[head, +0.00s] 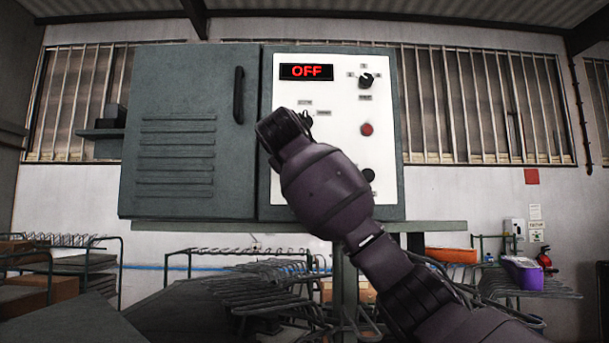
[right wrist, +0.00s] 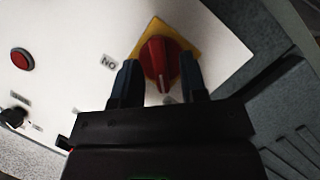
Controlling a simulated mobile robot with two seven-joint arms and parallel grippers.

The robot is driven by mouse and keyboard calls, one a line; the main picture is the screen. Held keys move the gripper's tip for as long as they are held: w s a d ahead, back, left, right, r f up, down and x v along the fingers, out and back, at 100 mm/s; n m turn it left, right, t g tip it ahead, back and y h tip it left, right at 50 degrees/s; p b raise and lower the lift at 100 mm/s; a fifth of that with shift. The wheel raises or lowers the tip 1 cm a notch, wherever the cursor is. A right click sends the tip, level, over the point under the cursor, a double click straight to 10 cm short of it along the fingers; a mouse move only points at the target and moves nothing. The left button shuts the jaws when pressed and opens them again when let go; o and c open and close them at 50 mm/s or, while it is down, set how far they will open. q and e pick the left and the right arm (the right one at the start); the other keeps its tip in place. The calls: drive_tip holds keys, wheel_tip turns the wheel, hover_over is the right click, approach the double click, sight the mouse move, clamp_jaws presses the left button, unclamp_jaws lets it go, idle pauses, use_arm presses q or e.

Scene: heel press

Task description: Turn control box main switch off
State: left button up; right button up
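The control box (head: 190,190) is a grey-green cabinet with a white panel (head: 345,105) on its right half. A display (head: 306,72) at the panel's top reads OFF in red. In the right wrist view, the main switch (right wrist: 158,64) is a red rotary knob on a yellow plate (right wrist: 150,29), its ridge running roughly up and down the picture. My right gripper (right wrist: 159,78) is open, with one finger on each side of the knob; whether they touch it is unclear. In the head view my right gripper (head: 283,130) covers the switch. My left gripper is out of view.
The panel also bears a black selector knob (head: 366,81), a red button (head: 367,129) and a dark round part (head: 368,175). The cabinet door has a black handle (head: 238,95). Metal racks (head: 265,285) stand below and behind the box.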

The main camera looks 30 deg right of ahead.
drive_tip(key=b+v, duration=0.4)
drive_tip(key=v, duration=0.5)
drive_tip(key=shift+s+a, duration=0.25)
drive_tip(key=shift+a, duration=0.05)
drive_tip(key=shift+r, duration=0.1)
